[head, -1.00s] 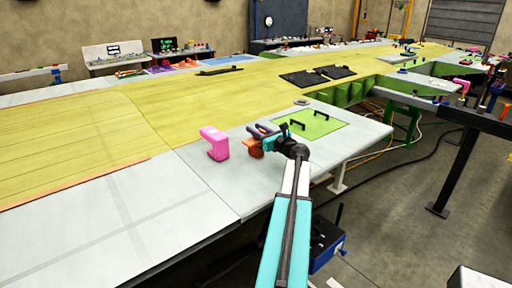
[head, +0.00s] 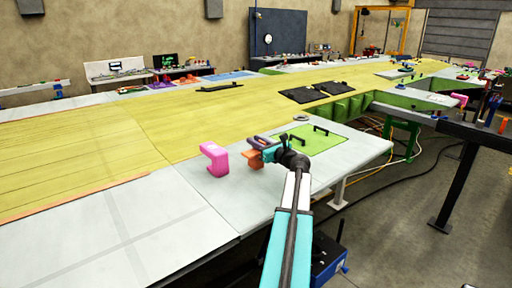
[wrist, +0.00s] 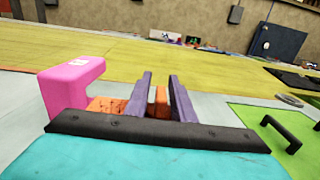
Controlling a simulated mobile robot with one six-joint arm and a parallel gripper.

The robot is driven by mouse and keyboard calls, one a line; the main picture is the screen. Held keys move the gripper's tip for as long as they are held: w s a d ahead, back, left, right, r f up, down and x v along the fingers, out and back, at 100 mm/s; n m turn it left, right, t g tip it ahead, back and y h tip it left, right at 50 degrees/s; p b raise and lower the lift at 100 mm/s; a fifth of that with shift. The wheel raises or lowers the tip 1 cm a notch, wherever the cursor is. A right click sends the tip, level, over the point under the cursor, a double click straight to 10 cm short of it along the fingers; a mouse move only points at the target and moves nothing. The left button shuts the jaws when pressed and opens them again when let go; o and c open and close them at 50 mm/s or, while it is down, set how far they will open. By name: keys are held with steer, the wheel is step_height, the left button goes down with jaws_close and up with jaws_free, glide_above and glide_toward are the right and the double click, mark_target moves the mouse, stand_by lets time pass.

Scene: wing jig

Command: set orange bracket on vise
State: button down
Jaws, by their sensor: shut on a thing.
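The orange bracket (head: 254,160) is at my gripper (head: 259,145), beside the pink C-shaped piece on the pale table. In the wrist view, my gripper's two purple fingers (wrist: 157,98) are closed around an upright orange part of the bracket (wrist: 161,102). Another orange part shows left of the left finger. The black-edged teal wrist hides the bracket's lower side, so I cannot tell whether it touches the table. I cannot pick out a vise with certainty in either view.
The pink piece (head: 214,159) stands just left of the bracket, also in the wrist view (wrist: 72,82). A green plate (head: 305,139) with black handles lies to the right. The long yellow wing skin (head: 190,125) runs behind. Bare pale table (head: 150,215) is at front left.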

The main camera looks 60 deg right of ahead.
steer(key=s+a+r+b, duration=0.3)
steer(key=s+a, duration=0.6)
steer(key=a, duration=0.4)
steer(key=shift+s+b, duration=0.15)
steer(key=shift+b, duration=0.35)
steer(key=shift+s+r, duration=0.1)
stand_by(0.8)
